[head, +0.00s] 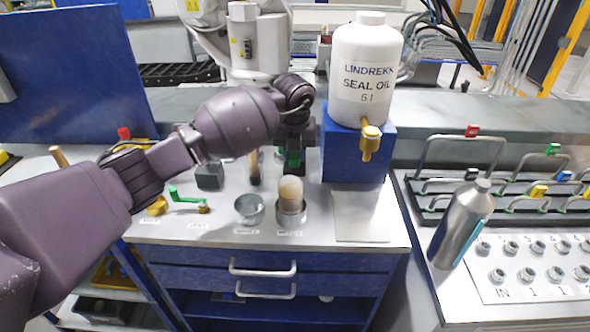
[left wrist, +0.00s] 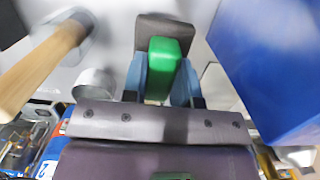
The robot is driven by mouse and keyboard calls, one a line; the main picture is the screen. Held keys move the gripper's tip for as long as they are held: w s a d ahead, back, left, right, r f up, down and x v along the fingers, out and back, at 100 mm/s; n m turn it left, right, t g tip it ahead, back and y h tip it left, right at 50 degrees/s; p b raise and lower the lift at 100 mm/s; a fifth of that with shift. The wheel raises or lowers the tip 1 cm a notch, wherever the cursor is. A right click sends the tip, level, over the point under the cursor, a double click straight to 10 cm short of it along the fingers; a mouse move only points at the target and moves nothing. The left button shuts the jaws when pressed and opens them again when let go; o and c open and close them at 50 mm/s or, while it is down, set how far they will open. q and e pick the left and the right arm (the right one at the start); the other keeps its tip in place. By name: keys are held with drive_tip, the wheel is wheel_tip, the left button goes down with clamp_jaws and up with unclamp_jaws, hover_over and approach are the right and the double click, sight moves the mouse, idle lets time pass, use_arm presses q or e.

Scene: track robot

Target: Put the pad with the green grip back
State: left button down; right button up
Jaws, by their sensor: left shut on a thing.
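My left gripper (head: 293,150) is over the back of the metal worktop, just left of the blue box under the oil bottle. In the left wrist view, the gripper (left wrist: 163,85) is shut with its two blue-grey fingers on the green grip (left wrist: 164,60) of the pad. The pad's dark grey body (left wrist: 165,28) shows beyond the grip. In the head view only a bit of the green grip (head: 293,160) shows under the gripper. I cannot tell whether the pad touches the worktop. My right gripper is not in view.
The blue box (head: 350,160) with the white oil bottle (head: 366,70) stands close on the right. Two metal cups (head: 249,211) (head: 291,216), a dark block (head: 209,176), and a green-handled tool (head: 186,197) stand nearer on the worktop. A wooden handle (left wrist: 35,80) is left of the gripper.

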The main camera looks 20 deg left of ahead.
sight(295, 170)
use_arm(q)
wheel_tip(295, 170, down, 5)
drive_tip(key=shift+f+b, duration=0.15)
drive_tip(key=shift+b, duration=0.15)
drive_tip(key=shift+f, duration=0.1)
drive_tip(key=c, duration=0.9)
unclamp_jaws()
drive_tip(key=shift+f, duration=0.1)
